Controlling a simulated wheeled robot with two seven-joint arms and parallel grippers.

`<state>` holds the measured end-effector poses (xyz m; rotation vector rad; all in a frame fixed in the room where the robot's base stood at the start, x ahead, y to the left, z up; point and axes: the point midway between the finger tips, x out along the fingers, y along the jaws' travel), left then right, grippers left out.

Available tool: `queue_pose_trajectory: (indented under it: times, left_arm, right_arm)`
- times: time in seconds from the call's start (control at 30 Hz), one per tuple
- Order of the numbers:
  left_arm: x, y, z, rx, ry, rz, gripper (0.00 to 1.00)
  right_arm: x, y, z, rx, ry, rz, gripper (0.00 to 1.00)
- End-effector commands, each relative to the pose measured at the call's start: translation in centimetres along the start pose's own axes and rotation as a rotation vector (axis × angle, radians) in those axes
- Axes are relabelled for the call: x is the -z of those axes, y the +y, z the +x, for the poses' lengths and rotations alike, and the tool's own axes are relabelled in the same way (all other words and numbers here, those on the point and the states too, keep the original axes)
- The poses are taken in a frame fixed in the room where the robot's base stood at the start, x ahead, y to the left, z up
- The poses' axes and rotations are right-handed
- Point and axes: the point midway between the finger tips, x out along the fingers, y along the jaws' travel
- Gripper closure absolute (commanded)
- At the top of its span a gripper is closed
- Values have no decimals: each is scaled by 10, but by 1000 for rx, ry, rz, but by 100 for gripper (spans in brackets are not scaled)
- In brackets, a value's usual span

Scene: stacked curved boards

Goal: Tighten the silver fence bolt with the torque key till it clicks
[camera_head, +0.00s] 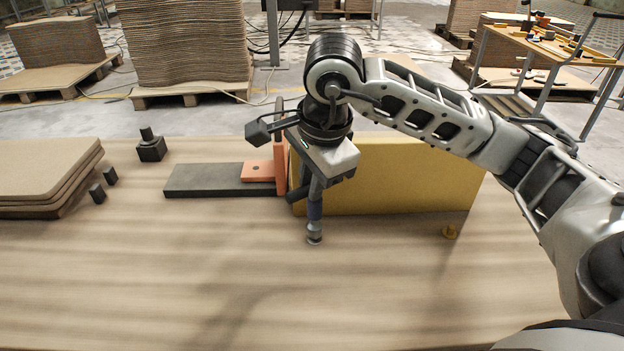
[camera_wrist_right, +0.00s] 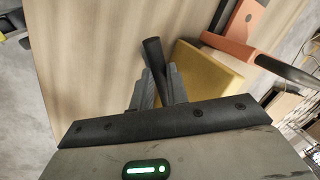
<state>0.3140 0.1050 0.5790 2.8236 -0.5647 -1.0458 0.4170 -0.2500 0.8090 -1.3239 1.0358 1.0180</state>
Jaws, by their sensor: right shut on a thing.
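My right gripper (camera_head: 316,186) points down in front of the yellow block and is shut on the torque key (camera_head: 315,212), a dark tool with a grey-blue shaft. The key stands about upright. Its lower end meets a small silver piece (camera_head: 314,239) at the tabletop, which looks like the silver fence bolt; I cannot tell how firmly it is seated. In the right wrist view the gripper fingers (camera_wrist_right: 158,90) close around the key's dark handle (camera_wrist_right: 152,55). The bolt is hidden there. My left gripper is not in view.
The yellow block (camera_head: 410,180) stands behind the key, beside an orange bracket (camera_head: 281,165) and a dark flat bar (camera_head: 205,180). A brass-coloured knob (camera_head: 450,231) is at right. Stacked boards (camera_head: 45,175) and small black blocks (camera_head: 151,150) are at left. The front tabletop is clear.

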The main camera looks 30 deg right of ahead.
Motion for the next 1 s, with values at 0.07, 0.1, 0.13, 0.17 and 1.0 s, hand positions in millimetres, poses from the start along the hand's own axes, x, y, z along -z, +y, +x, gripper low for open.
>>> queue_pose_trajectory:
  times: [0.07,0.1,0.13,0.17,1.0]
  left_arm:
    - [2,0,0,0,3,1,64]
    - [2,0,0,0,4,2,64]
    - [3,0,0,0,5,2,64]
    - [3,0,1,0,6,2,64]
    - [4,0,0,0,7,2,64]
  right_arm:
    - [0,0,-1,0,0,1,100]
    - [0,0,-1,0,0,1,100]
    - [0,0,-1,0,0,1,100]
    - [0,0,-1,0,1,1,100]
    - [0,-2,-7,1,1,1,100]
